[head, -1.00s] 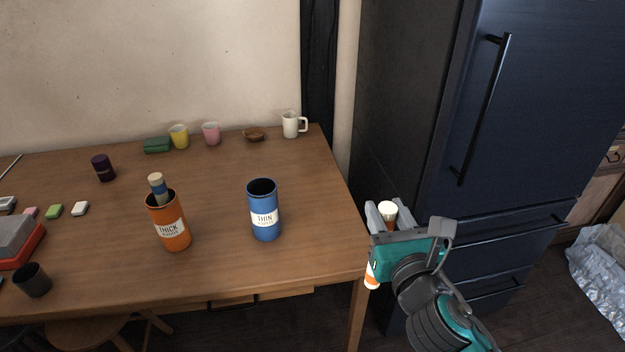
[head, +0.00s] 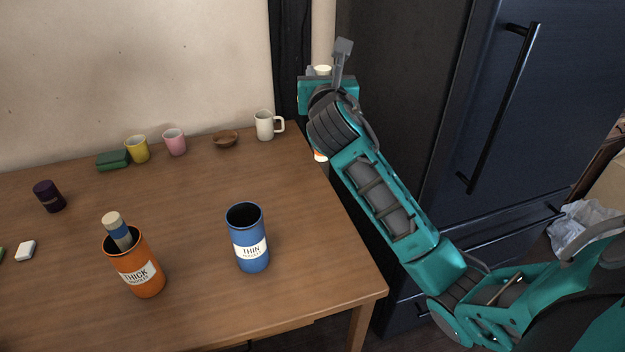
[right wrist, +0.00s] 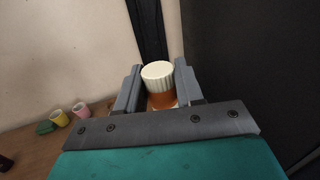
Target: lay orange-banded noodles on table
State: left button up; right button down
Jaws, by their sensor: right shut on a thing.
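My right gripper (right wrist: 157,88) is shut on the orange-banded noodles (right wrist: 158,72), a pale bundle with an orange band held between the two fingers. In the head view the right gripper (head: 318,78) is above the far right corner of the table (head: 200,215), near the wall. Its body hides most of the bundle there; the pale top (head: 322,70) and an orange and white lower end (head: 320,156) show. The bundle looks roughly upright. My left gripper is not in view.
An orange THICK canister (head: 140,275) holds a blue-banded bundle (head: 119,230). A blue THIN canister (head: 250,252) stands open to its right. A white mug (head: 264,125), brown bowl (head: 226,139) and pink cup (head: 174,142) line the back. The right table area is bare. A dark fridge (head: 440,120) stands right.

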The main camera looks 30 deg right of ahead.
jog(key=b, duration=0.2)
send_over(322, 158)
notch_tip(322, 158, down, 8)
jog(key=f, duration=0.1)
jog(key=f+b, duration=0.1)
jog(key=f, duration=0.1)
jog(key=w+f+b, duration=0.1)
jog(key=shift+d+f, duration=0.3)
jog(key=shift+f, duration=0.5)
notch_tip(322, 158, down, 4)
jog(key=shift+r+b, duration=0.15)
jog(key=shift+b, duration=0.9)
jog(key=shift+f, duration=0.25)
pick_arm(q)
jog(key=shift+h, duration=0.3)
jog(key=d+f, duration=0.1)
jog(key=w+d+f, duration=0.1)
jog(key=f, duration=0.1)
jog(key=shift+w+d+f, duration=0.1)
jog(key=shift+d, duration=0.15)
pick_arm(e)
jog(key=shift+r, duration=0.1)
jog(key=c, duration=0.7)
grip_release()
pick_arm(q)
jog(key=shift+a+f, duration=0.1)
